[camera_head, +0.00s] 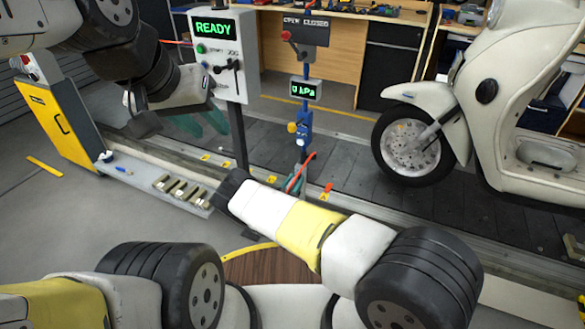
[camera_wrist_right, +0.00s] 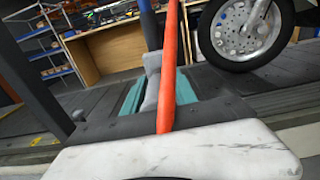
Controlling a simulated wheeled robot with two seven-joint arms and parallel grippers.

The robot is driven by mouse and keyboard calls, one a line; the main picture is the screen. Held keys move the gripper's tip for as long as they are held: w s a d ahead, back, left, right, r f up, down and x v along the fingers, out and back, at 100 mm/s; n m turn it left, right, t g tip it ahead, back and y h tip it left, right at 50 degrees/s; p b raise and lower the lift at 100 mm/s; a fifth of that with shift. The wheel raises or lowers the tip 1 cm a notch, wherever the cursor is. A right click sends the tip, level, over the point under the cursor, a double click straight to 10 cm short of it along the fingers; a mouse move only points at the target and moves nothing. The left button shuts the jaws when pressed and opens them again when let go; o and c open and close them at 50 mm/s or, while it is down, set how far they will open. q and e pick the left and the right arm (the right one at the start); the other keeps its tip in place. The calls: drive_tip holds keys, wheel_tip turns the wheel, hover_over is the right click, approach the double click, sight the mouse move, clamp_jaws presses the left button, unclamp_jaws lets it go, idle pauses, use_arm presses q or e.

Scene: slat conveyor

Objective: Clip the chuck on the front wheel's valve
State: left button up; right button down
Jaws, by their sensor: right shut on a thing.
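The scooter's front wheel (camera_head: 410,150), with a black tyre and silver disc, stands on the slats at the right in the head view; its rim also shows at the top right of the right wrist view (camera_wrist_right: 243,28). I cannot make out the valve. My right gripper (camera_wrist_right: 158,95) is shut, its teal fingers around a grey piece (camera_wrist_right: 152,83) that looks like the chuck. The orange-red hose (camera_wrist_right: 169,65) runs in front of it and hides part of it. The gripper is left of the wheel and apart from it. My left gripper (camera_head: 203,124) is open and empty near the control box.
A control box (camera_head: 226,56) reading READY stands on a post at left. A gauge (camera_head: 305,90) reading 0 kPa sits on the blue post (camera_head: 303,125) between it and the scooter (camera_head: 520,95). Metal blocks (camera_head: 180,190) lie on the near ledge. A yellow cabinet (camera_head: 62,122) stands far left.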

drive_tip(key=shift+v, duration=3)
drive_tip(key=shift+a, duration=0.1)
